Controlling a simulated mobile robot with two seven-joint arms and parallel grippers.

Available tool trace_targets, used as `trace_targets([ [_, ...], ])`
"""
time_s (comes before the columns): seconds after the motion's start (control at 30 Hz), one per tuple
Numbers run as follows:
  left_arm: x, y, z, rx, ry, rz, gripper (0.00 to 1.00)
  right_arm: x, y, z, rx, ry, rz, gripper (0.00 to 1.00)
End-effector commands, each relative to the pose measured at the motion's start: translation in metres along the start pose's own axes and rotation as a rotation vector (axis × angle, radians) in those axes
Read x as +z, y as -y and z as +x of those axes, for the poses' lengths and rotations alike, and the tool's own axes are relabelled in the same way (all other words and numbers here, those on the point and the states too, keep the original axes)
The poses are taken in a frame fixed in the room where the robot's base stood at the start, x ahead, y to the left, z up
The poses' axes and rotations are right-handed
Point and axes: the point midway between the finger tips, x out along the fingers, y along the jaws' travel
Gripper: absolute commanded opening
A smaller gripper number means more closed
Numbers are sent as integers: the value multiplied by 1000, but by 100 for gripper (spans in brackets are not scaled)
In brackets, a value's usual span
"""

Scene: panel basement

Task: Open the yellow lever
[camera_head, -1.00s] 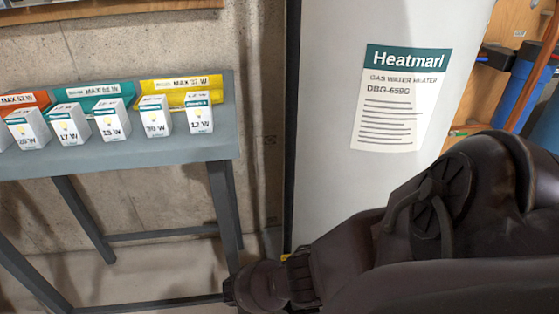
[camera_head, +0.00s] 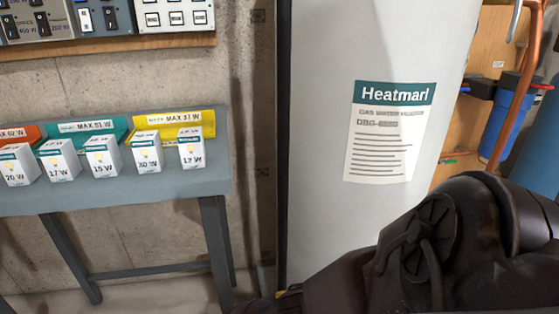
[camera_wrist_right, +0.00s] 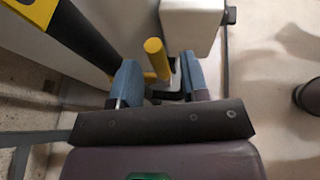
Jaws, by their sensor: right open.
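The yellow lever (camera_wrist_right: 156,58) shows in the right wrist view as a short rounded yellow bar on a small metal and black fitting. My right gripper (camera_wrist_right: 160,80) is open, with one blue fingertip on each side of the lever's lower end. I cannot tell whether either fingertip touches it. In the head view my right arm fills the lower right and its gripper is not visible. My left gripper is in neither view.
A white water heater (camera_head: 330,215) stands behind my right arm. A grey shelf (camera_head: 120,195) with several small bulb boxes is at the left. In the wrist view, a white block (camera_wrist_right: 190,22) sits beyond the lever and a black bar (camera_wrist_right: 85,35) runs at upper left.

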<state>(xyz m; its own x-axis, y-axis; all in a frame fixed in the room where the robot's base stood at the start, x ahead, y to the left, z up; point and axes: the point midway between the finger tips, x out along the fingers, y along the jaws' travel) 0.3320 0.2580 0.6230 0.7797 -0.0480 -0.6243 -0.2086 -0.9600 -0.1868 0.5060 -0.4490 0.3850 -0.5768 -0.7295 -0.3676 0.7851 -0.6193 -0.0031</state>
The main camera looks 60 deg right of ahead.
Motion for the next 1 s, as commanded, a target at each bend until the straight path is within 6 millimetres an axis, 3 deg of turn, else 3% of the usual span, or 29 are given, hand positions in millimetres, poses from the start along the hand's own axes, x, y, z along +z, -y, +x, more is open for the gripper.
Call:
trace_targets([
  [0.17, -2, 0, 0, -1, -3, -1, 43, 0, -1, -12, 1, -3, 1, 42],
  [0.63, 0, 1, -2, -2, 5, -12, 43, 0, 0, -90, 1, -2, 0, 42],
  [1.0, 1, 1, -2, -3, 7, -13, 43, 0, 0, -108, 0, 1, 0, 42],
])
